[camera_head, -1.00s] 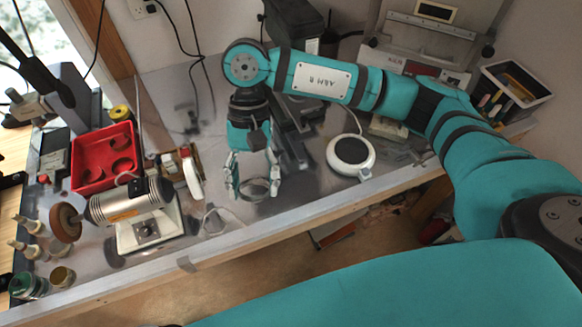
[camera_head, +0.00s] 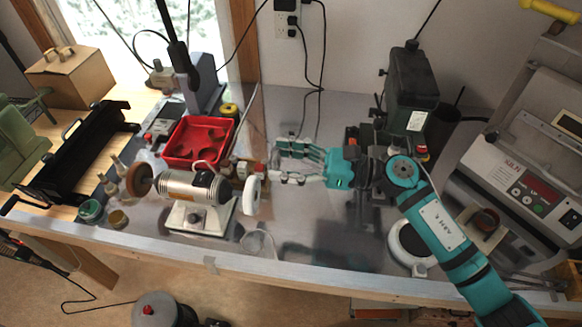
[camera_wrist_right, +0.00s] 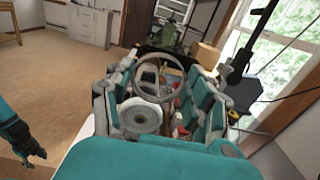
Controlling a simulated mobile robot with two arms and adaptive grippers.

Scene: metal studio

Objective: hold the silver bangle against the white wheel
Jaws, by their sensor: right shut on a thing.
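The white wheel (camera_head: 251,195) is on the right end of the bench grinder's shaft in the head view. My right gripper (camera_head: 276,162) points left, just above and to the right of the wheel. In the right wrist view, the silver bangle (camera_wrist_right: 137,76) stands as a ring between the fingers of this gripper (camera_wrist_right: 160,88), which is shut on it. The bangle is hard to make out in the head view. A small teal and dark part, seemingly my left gripper (camera_wrist_right: 32,148), shows at the left edge.
The grinder (camera_head: 190,187) stands near the bench's front edge. A red tray (camera_head: 198,140) lies behind it. A round white-rimmed device (camera_head: 410,245) sits by the front edge at right. The bench surface (camera_head: 310,235) between is mostly clear.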

